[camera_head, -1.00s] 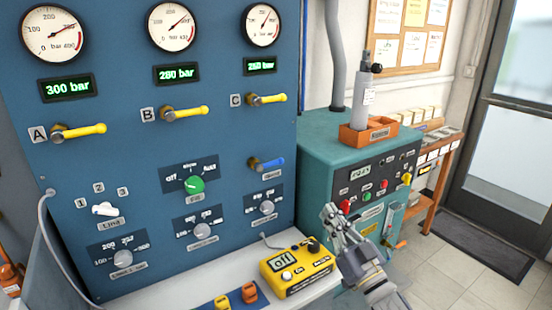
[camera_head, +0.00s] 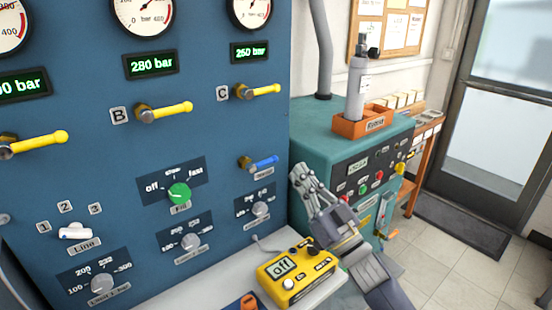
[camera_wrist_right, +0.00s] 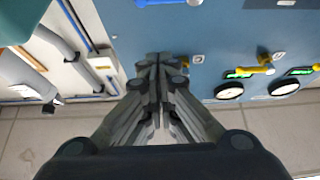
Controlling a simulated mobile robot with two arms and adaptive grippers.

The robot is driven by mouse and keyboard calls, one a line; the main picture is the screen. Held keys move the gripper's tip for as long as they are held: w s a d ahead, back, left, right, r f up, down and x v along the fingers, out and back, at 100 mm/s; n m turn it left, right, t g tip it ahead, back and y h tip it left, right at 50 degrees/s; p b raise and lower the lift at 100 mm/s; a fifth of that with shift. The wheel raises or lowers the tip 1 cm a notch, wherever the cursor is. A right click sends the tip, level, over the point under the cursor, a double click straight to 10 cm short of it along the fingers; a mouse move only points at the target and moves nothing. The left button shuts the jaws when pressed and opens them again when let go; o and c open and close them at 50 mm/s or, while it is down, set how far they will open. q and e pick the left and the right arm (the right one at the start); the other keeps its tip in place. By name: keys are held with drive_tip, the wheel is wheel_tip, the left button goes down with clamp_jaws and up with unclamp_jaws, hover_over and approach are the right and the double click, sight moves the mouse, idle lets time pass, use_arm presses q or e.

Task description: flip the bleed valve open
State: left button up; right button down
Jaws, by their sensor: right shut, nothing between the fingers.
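The bleed valve (camera_head: 262,162) is a blue lever on a brass stem at the right side of the blue panel, above a small label. In the head view its handle lies roughly level and points right. My right gripper (camera_head: 302,176) is shut and empty, just right of the lever and slightly lower in the picture. A gap shows between the fingertips and the handle. The shut fingers also show in the right wrist view (camera_wrist_right: 160,62), with the blue panel beyond them. My left gripper is not in view.
Yellow levers B (camera_head: 165,112) and C (camera_head: 258,91) sit above on the panel. A green-knobbed selector (camera_head: 179,193) is to the left. A yellow meter reading "off" (camera_head: 296,273) stands on the bench below. A teal cabinet (camera_head: 330,130) stands right of the panel.

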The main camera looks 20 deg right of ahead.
wheel_tip(320, 180, up, 5)
drive_tip(key=p, duration=0.3)
hover_over(264, 163)
drive_tip(key=s+d, duration=0.3)
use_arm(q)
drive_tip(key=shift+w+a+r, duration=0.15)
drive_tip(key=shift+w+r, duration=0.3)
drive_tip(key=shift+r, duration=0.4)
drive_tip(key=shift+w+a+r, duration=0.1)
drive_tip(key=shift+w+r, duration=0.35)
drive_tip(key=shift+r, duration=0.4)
use_arm(e)
drive_tip(key=shift+w+a+f, duration=0.1)
drive_tip(key=shift+w+f, duration=0.1)
drive_tip(key=shift+f, duration=0.5)
drive_tip(key=shift+w+a+f, duration=0.1)
drive_tip(key=shift+w+f, duration=0.05)
drive_tip(key=shift+f, duration=0.55)
drive_tip(key=shift+w+f, duration=0.2)
drive_tip(key=shift+f, duration=0.5)
drive_tip(key=shift+d, duration=0.15)
